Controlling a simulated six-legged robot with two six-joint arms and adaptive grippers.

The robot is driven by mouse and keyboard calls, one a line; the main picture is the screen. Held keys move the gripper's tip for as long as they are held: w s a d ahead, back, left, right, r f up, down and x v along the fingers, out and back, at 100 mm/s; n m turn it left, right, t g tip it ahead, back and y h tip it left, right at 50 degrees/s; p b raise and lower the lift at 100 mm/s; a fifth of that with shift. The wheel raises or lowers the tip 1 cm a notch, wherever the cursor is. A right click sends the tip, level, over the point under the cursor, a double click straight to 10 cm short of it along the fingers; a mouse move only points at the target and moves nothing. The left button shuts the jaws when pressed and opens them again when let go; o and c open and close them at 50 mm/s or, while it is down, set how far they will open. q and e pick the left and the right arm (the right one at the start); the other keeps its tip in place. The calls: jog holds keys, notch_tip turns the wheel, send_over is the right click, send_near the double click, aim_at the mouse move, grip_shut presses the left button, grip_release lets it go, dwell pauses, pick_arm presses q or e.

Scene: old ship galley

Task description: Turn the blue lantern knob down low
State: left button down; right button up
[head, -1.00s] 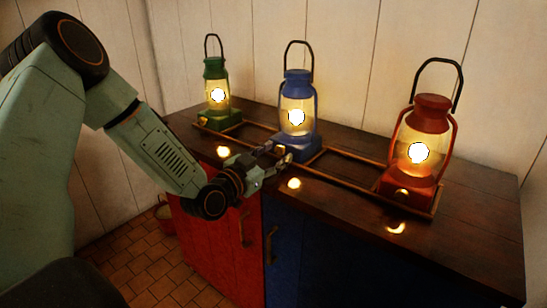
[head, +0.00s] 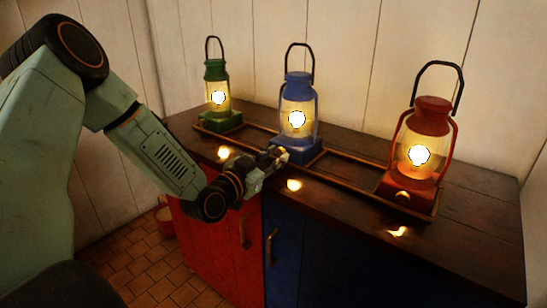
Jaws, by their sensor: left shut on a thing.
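The blue lantern (head: 299,105) stands upright and lit in the middle of the wooden rack on the counter, with its handle raised. Its knob is at the front of its base and is mostly hidden by my gripper. My left gripper (head: 280,155) is at the front left of the blue base, its fingers closed on the knob. The right gripper is not in the picture.
A lit green lantern (head: 217,92) stands to the left and a lit red lantern (head: 428,144) to the right, in the same rack (head: 345,183). The dark counter (head: 465,230) has bare room at the right. Red (head: 220,235) and blue (head: 325,257) cabinet doors are below.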

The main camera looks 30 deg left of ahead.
pick_arm(q)
jog(key=n, duration=0.6)
jog(key=shift+n, duration=0.3)
jog(key=n, duration=0.3)
jog(key=shift+r+n, duration=0.1)
jog(key=shift+n, duration=0.2)
jog(key=n+b, duration=0.1)
jog(key=n, duration=0.2)
jog(key=shift+n, duration=0.3)
jog(key=n+b, duration=0.1)
jog(key=n, duration=0.4)
jog(key=shift+n+b, duration=0.3)
jog(key=shift+b, duration=0.05)
jog(key=n+b, duration=0.2)
jog(key=n, duration=0.3)
jog(key=shift+n, duration=0.3)
